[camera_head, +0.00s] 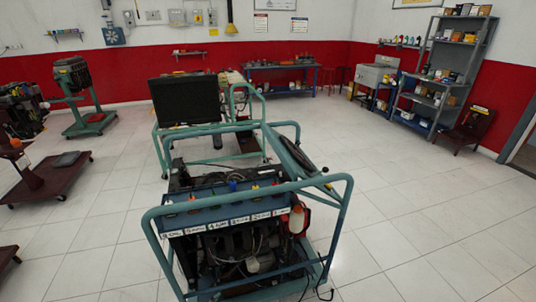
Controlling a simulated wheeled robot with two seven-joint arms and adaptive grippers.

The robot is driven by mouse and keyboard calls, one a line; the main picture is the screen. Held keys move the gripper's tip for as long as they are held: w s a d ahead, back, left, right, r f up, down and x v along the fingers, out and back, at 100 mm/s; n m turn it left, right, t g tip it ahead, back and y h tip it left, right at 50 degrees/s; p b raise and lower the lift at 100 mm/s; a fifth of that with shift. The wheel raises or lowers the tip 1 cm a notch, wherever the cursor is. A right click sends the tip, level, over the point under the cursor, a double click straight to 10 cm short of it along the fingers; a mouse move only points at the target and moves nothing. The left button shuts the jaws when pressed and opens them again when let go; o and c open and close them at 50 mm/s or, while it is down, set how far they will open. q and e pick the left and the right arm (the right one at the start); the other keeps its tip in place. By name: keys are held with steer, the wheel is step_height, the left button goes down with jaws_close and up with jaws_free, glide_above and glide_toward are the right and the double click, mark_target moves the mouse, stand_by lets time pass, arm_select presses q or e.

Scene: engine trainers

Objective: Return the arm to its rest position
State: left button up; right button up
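Neither of my arms nor grippers shows in the head view. In front of me stands an engine trainer (240,250) in a teal tube frame, with a blue labelled panel (228,206) along its front top edge. An orange-red part with a white top (297,220) sits at the panel's right end. I cannot tell how my arms are posed or whether they touch anything.
Behind it stands another teal-framed trainer with a dark panel (186,99). A dark red wheeled cart (50,180) is at left, and an engine stand (90,122) behind it. A blue workbench (283,68) and grey shelves (443,75) line the walls. The tiled floor (430,220) at right is clear.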

arm_select(q)
steer(key=s+a+f+n+g+y, duration=0.1)
steer(key=s+f, duration=0.5)
steer(key=s, duration=0.8)
steer(key=s+a+f+n+g+y, duration=0.2)
steer(key=s+f+g, duration=0.3)
steer(key=s, duration=1)
steer(key=s+a+f+n+g+y, duration=0.1)
steer(key=s+a+f+n+g, duration=0.1)
steer(key=s+f, duration=0.7)
steer(key=s+a+g, duration=0.1)
steer(key=s+g, duration=0.1)
steer(key=s, duration=0.3)
steer(key=shift+s+a+f+n, duration=0.15)
steer(key=shift+s+n, duration=0.05)
steer(key=shift+n, duration=0.1)
